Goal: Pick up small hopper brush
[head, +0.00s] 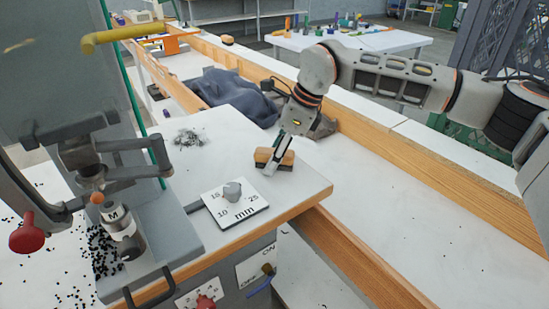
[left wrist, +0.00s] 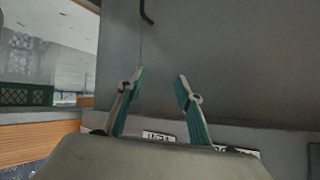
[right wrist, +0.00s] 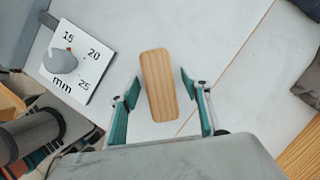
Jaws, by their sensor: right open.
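The small hopper brush (head: 284,159) lies on the white bench top near its right edge, with a wooden back and a darker lower part. In the right wrist view its wooden back (right wrist: 158,85) shows from above as a rounded block. My right gripper (head: 272,168) points down at the brush. In the right wrist view my right gripper (right wrist: 159,84) is open, with one finger on each side of the brush's near half and a gap on both sides. My left gripper (left wrist: 160,74) is open and empty, facing a plain grey surface. It is not visible in the head view.
A dial plate (head: 234,214) with a grey knob and millimetre numbers lies left of the brush. The grey press (head: 70,100) stands at the left, with small black eyelets (head: 100,248) scattered by it. A dark cloth (head: 232,94) lies behind the bench top.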

